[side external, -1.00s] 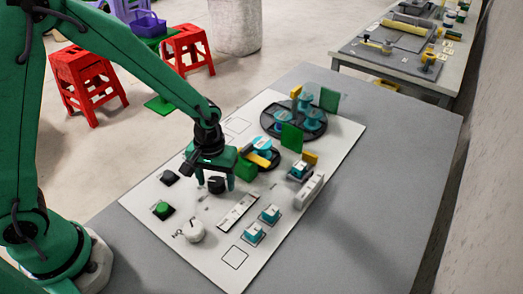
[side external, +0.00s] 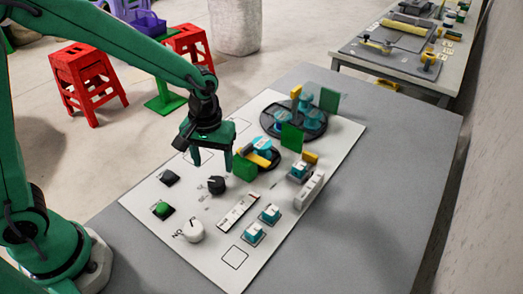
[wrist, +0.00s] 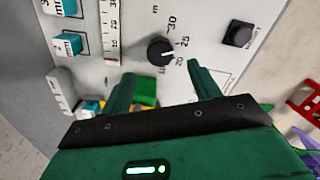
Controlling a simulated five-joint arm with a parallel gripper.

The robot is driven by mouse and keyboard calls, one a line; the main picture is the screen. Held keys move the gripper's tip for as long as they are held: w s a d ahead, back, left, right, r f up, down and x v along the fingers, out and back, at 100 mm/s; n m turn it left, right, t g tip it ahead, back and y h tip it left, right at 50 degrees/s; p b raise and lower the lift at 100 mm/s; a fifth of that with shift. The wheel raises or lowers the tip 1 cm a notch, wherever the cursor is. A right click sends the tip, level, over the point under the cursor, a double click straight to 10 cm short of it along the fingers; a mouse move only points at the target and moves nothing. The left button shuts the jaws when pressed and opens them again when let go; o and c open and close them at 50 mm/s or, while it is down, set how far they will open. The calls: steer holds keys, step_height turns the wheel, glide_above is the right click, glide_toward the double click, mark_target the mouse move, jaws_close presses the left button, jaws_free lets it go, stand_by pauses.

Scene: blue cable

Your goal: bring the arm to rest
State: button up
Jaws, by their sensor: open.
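My gripper (side external: 211,158) is open and empty, raised above the white panel (side external: 185,254). In the side view its fingers hang above and behind the black dial knob (side external: 216,185). In the wrist view my gripper (wrist: 160,80) shows two spread green fingers, with the black knob (wrist: 160,51) beyond the gap between them. Nothing is between the fingers. The blue cable cannot be made out in either view.
The panel carries a white knob (side external: 193,231), a green button (side external: 162,210), teal switches (side external: 270,214), a green block (side external: 245,168) and a round dark fixture (side external: 268,122). Red stools (side external: 85,80) stand on the floor. The grey table's right side (side external: 410,170) is clear.

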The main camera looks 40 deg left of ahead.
steer(key=shift+r, duration=0.4)
steer(key=shift+r, duration=0.1)
steer(key=shift+s+a+r, duration=0.1)
steer(key=shift+a+r, duration=0.05)
steer(key=shift+r, duration=0.1)
steer(key=s+a+r+m+t, duration=0.4)
steer(key=s+a+r, duration=0.5)
steer(key=s+r, duration=0.4)
steer(key=shift+s+a+r+m+t, duration=0.2)
steer(key=shift+a+r+m+t, duration=0.15)
steer(key=shift+r+t, duration=0.35)
steer(key=shift+f, duration=0.1)
